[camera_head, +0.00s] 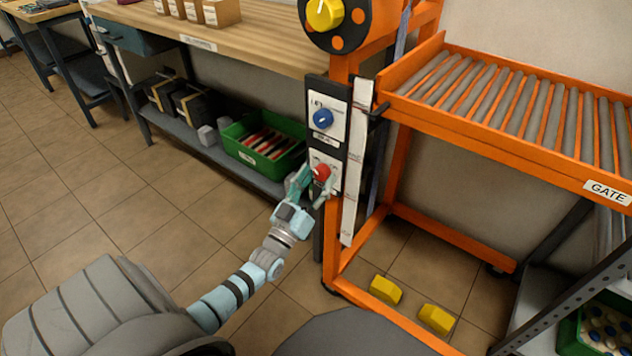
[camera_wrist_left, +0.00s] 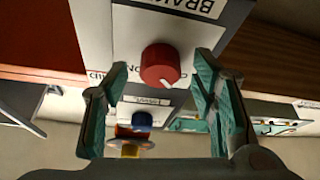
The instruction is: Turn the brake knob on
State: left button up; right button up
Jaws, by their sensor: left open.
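The red brake knob (camera_head: 321,172) sits on the lower white plate of the dark control panel (camera_head: 316,88). In the left wrist view the red knob (camera_wrist_left: 160,62) shows close up, with a white mark on its lower rim and a partly cut-off "BRAK" label (camera_wrist_left: 192,5) above it. My left gripper (camera_head: 311,184) is at the knob in the head view. In the wrist view its two green-padded fingers (camera_wrist_left: 160,80) are open, one on each side of the knob, with visible gaps. My right gripper is not in view.
A blue knob (camera_head: 323,118) is above the red one on the panel. A yellow knob (camera_head: 325,13) is on the orange frame. A roller conveyor (camera_head: 590,178) marked GATE is at right. A green crate (camera_head: 236,155) sits on the bench's lower shelf. Yellow blocks (camera_head: 385,289) lie on the floor.

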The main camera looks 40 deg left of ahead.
pick_arm(q)
jog(key=shift+c, duration=0.4)
jog(key=c, duration=1.1)
jog(key=shift+o, duration=0.2)
